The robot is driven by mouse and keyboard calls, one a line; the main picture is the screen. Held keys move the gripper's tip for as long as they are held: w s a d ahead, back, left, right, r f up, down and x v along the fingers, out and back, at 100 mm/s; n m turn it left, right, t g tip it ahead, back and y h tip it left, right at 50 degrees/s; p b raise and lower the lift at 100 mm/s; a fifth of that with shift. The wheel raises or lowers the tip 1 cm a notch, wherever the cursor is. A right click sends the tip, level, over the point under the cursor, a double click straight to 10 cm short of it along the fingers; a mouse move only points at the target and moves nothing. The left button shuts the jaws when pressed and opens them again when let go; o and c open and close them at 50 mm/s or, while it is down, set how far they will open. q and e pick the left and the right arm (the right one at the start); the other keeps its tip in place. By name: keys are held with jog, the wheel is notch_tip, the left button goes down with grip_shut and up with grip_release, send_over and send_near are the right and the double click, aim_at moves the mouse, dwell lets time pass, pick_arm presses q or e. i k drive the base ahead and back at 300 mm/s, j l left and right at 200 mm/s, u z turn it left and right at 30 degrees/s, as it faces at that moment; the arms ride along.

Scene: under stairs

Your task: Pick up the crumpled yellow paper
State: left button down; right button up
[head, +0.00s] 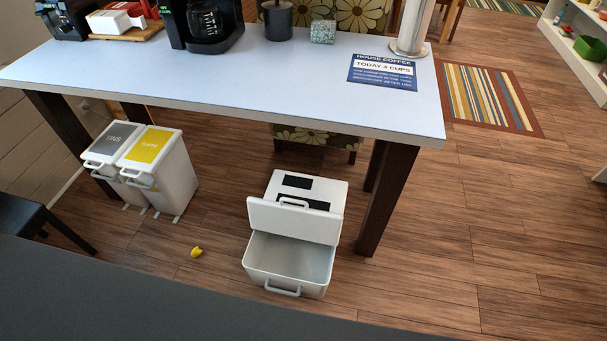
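The crumpled yellow paper (196,252) is a small bright yellow lump on the wooden floor. It lies in front of the table, between the two bins on the left and the white drawer unit on the right. It touches neither of them. Neither my left nor my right gripper shows in the head view.
A white drawer unit (335,205) has its lower drawer (290,258) pulled out. Bins with grey (112,140) and yellow (150,145) lids stand under the table (270,75). A dark stool (22,218) is at left. Bare floor (470,270) lies at right.

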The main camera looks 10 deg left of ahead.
aim_at(196, 252)
jog(key=u, duration=1.6)
jog(key=i+j+z, duration=0.15)
jog(key=i+z, duration=0.35)
jog(key=i+j+z, duration=0.25)
jog(key=z, duration=0.25)
jog(key=i+j+z, duration=0.5)
jog(key=k+l, duration=0.05)
jog(key=k, duration=0.05)
